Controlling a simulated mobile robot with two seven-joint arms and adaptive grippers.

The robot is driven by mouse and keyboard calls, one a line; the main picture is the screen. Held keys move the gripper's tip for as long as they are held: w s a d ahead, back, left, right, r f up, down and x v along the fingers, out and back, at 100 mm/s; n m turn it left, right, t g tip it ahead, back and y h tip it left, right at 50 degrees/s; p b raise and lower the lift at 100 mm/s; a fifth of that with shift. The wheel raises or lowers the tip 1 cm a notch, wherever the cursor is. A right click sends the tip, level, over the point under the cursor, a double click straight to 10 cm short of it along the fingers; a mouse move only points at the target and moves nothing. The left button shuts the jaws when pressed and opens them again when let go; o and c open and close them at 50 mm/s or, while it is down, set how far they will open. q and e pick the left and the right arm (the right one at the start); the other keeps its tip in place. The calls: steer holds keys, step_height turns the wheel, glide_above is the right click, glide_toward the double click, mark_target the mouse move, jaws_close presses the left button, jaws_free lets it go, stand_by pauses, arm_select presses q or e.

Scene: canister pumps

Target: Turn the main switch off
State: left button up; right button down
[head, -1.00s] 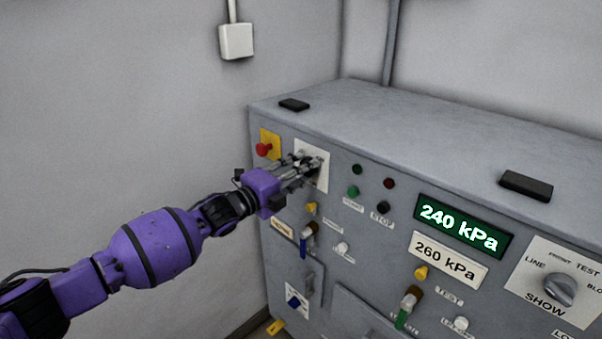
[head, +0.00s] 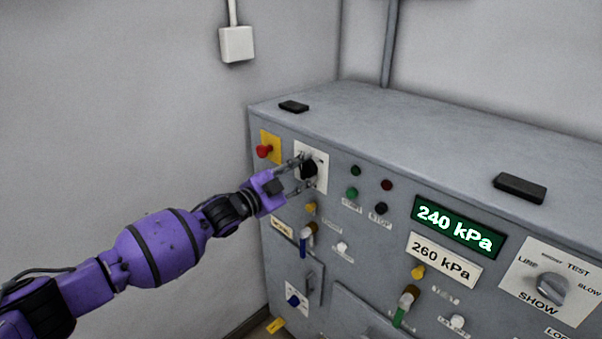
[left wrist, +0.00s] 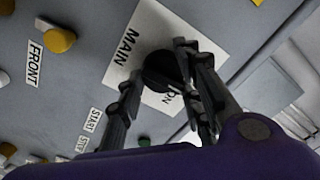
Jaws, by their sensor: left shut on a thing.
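The main switch is a black rotary knob (head: 309,170) on a white plate at the cabinet's upper left. In the left wrist view the knob (left wrist: 163,72) sits on the plate marked MAIN (left wrist: 127,52), with ON partly showing beside it. My left gripper (head: 303,171) has its fingers on either side of the knob, one above and one below in the head view, and is shut on it. The left wrist view also shows the fingers (left wrist: 160,75) flanking the knob. The knob's exact pointing direction is hard to tell. My right gripper is not in view.
A red button (head: 264,151) on a yellow plate is just left of the switch. Green and black START and STOP buttons (head: 365,200) are to its right. The display (head: 458,225) reads 240 kPa. Valve handles (head: 307,238) stick out below. The wall space at left is free.

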arm_select(q)
steer(key=n, duration=0.3)
steer(key=f+n, duration=0.1)
steer(key=shift+s+d+n, duration=0.15)
steer(key=shift+s+n, duration=0.1)
steer(key=shift+n, duration=0.05)
steer(key=n, duration=0.3)
steer(key=shift+d+r+n, duration=0.1)
steer(key=shift+n, duration=0.6)
steer(key=shift+r, duration=0.1)
steer(key=o, duration=1)
steer(key=shift+s, duration=0.1)
steer(key=shift+r, duration=0.15)
